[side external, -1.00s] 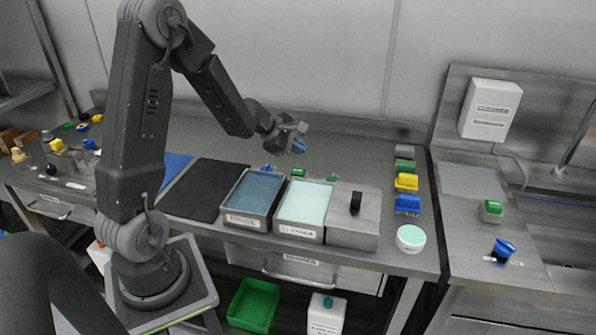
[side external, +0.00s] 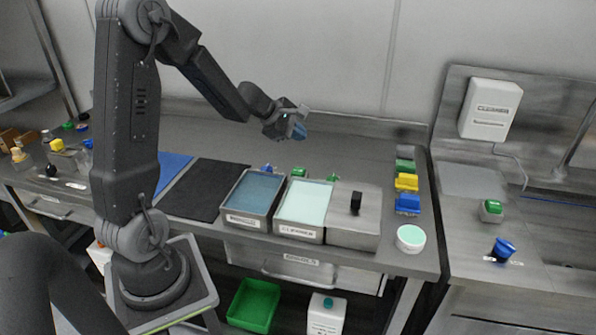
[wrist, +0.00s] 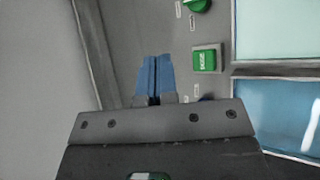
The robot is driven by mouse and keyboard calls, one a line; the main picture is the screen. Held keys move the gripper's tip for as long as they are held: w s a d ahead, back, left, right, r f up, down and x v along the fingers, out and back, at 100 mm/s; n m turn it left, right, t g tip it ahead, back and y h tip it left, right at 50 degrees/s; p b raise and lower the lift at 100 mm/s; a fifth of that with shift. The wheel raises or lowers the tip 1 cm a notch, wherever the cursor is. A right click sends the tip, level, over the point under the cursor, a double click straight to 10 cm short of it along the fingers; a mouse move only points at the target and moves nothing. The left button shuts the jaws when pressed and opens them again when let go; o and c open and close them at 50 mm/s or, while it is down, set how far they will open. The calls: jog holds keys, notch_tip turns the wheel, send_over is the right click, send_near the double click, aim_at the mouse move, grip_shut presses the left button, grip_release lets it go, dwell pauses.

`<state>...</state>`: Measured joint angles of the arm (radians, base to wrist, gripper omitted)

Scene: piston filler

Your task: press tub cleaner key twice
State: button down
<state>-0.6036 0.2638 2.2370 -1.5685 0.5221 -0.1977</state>
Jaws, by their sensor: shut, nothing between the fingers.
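My gripper (side external: 299,132) has blue fingertips, pressed together and empty. It hangs in the air above the back of the bench, behind the tubs; the fingertips also show in the wrist view (wrist: 153,78). A green square key (wrist: 207,59) on a pale base lies just right of the fingertips in the wrist view, apart from them. A green key also shows behind the tubs in the side view (side external: 298,172). The tub with pale cyan liquid (side external: 304,204) has a front label that appears to read CLEANER. The small labels by the key are unreadable.
A tub of blue liquid (side external: 252,193) stands left of the pale one. A metal lid with a black handle (side external: 356,203) is at its right. A green knob (wrist: 197,5) sits beyond the key. Yellow (side external: 406,182) and blue (side external: 407,204) blocks stand farther right.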

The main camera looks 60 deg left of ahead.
aim_at(301, 171)
jog(key=shift+f, duration=4.15)
jog(key=shift+f, duration=0.15)
jog(key=shift+f, duration=0.25)
jog(key=shift+f, duration=0.45)
jog(key=shift+s+f, duration=0.15)
jog(key=shift+f, duration=0.55)
jog(key=shift+r, duration=1.05)
jog(key=shift+r, duration=2.6)
